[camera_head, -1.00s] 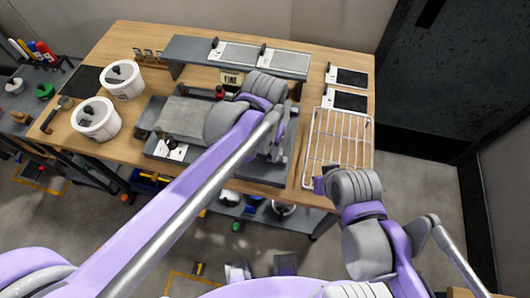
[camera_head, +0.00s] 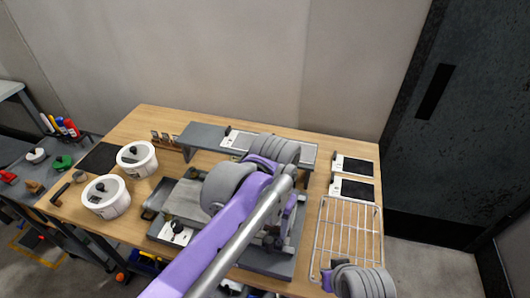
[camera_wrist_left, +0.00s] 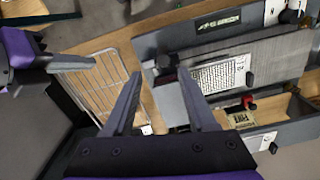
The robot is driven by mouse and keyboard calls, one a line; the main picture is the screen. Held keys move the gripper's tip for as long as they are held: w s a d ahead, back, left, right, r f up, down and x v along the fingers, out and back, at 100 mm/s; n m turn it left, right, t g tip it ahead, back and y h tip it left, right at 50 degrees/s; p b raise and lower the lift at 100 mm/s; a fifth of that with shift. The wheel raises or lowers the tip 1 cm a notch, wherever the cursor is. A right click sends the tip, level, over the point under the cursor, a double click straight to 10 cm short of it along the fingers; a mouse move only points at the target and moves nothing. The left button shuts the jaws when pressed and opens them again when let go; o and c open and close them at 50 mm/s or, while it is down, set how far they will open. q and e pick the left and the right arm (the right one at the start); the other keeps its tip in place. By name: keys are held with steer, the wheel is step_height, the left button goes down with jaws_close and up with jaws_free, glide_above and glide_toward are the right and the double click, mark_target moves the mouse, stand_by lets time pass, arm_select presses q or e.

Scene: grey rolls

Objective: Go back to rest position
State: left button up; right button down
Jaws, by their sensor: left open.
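My left arm reaches in from the bottom of the head view over the worktable (camera_head: 130,220). Its left gripper (camera_head: 275,238) is mostly hidden behind its own wrist there, above the grey machine on the table. In the left wrist view the left gripper (camera_wrist_left: 160,105) has its two fingers apart, with nothing between them.
Two white lidded tubs (camera_head: 107,196) stand on the table's left. A grey raised shelf (camera_head: 205,138) stands at the back. Black-and-white panels (camera_head: 352,190) lie above the wire rack. A side bench (camera_head: 20,165) with tools is at far left.

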arm_select(q)
steer(key=s+a+f+n+t, duration=0.2)
steer(key=s+a+f+n, duration=0.1)
steer(key=a, duration=0.8)
steer(key=s+a+f+n+t, duration=0.3)
steer(key=s+a+f, duration=0.2)
steer(key=a, duration=0.6)
step_height(320, 180, down, 3)
steer(key=shift+r+t, duration=0.15)
steer(key=shift+t, duration=0.15)
